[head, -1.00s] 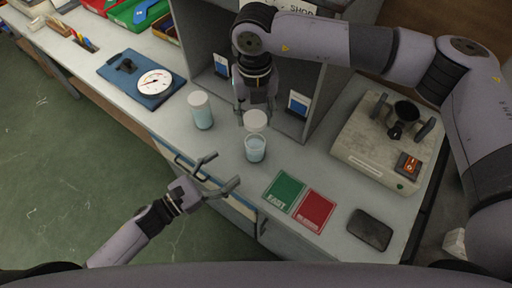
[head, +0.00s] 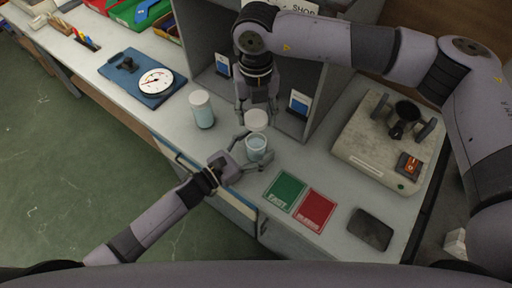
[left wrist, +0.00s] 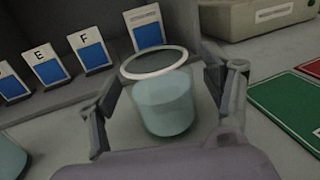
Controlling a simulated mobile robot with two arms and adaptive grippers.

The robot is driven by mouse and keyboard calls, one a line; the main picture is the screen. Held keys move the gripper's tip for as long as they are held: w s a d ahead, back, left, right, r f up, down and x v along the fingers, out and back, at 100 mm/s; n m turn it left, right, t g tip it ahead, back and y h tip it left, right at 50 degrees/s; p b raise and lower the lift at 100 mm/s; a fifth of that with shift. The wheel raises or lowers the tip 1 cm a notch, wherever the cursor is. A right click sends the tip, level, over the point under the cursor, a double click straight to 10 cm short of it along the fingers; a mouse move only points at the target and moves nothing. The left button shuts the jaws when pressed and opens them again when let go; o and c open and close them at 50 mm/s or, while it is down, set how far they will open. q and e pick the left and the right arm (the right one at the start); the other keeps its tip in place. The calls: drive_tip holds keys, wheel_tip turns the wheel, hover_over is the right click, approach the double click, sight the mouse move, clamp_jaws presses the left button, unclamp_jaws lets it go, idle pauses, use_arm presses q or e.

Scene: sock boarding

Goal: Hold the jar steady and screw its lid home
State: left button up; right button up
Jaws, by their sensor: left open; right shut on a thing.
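The open jar (head: 256,150) stands upright on the bench, with pale blue contents and a clear rim. In the left wrist view the jar (left wrist: 164,104) sits between the open fingers of my left gripper (left wrist: 165,98); the fingers look apart from its sides. In the head view my left gripper (head: 253,152) reaches around the jar from the left. My right gripper (head: 257,108) points down above the jar, shut on the white lid (head: 256,120). The lid is just above the jar's mouth in the head view; the exact gap is unclear.
A second, lidded jar (head: 202,109) stands to the left. A green card (head: 285,191) and a red card (head: 315,208) lie to the right. A grey machine (head: 385,140), a dark flat pad (head: 370,229) and a blue board with a dial (head: 143,77) are farther off. Shelf walls stand behind.

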use_arm(q)
drive_tip(key=shift+c, duration=0.5)
clamp_jaws()
use_arm(e)
drive_tip(key=shift+f, duration=2.45)
